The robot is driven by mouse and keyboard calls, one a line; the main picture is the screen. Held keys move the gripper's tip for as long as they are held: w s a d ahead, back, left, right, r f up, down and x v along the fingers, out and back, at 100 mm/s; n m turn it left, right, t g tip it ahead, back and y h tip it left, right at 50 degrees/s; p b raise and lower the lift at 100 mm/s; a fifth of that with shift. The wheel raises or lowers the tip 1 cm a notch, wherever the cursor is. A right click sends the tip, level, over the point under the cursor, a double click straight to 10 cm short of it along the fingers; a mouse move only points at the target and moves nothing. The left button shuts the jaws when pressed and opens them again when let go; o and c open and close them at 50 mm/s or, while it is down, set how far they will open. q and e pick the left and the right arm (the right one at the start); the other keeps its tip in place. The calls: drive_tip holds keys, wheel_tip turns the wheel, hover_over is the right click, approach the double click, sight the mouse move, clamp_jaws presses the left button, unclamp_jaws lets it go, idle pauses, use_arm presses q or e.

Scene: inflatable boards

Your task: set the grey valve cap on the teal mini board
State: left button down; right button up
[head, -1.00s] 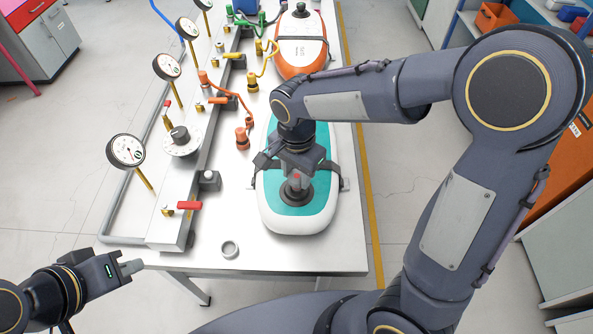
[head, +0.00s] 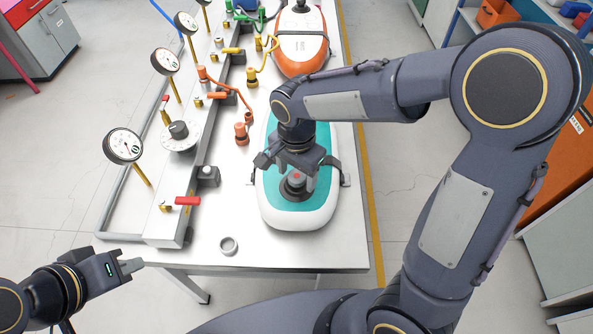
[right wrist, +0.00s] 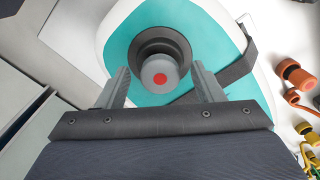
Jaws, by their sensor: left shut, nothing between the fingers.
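The teal mini board (head: 272,205) has a white rim and lies on the metal table, a dark strap across it. The grey valve cap (head: 296,181), with a red dot on top, stands upright at the black round valve fitting (head: 294,194) on the board. The right wrist view shows the cap (right wrist: 160,72) over the fitting (right wrist: 172,40); whether it is fully seated cannot be told. My right gripper (right wrist: 162,85) is open, its fingers on either side of the cap with gaps showing. My left gripper (head: 138,266) is shut and empty, off the table's near left corner.
A grey ring (head: 229,246) lies near the table's front edge. A rail with gauges (head: 124,147) and valves runs along the left. An orange board (head: 301,52) lies behind the teal one. Orange and yellow hose fittings (head: 242,134) stand left of the boards.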

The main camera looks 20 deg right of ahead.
sight(297, 176)
drive_tip(key=shift+r, duration=0.1)
wheel_tip(297, 176, up, 8)
drive_tip(key=shift+f, duration=0.15)
idle(0.4)
idle(0.4)
drive_tip(key=shift+s+d, duration=0.2)
drive_tip(key=shift+d, duration=0.1)
drive_tip(key=s+d+n+t+y, duration=0.2)
drive_tip(key=s+d+n+t, duration=0.1)
drive_tip(key=s, duration=0.5)
drive_tip(key=s+d+n+t+y, duration=0.1)
drive_tip(key=s+d+n+t, duration=0.1)
drive_tip(key=s+d+n, duration=0.3)
drive_tip(key=s, duration=0.2)
drive_tip(key=shift+s+d+n+t+y, duration=0.35)
drive_tip(key=shift+s+n+t+y, duration=0.05)
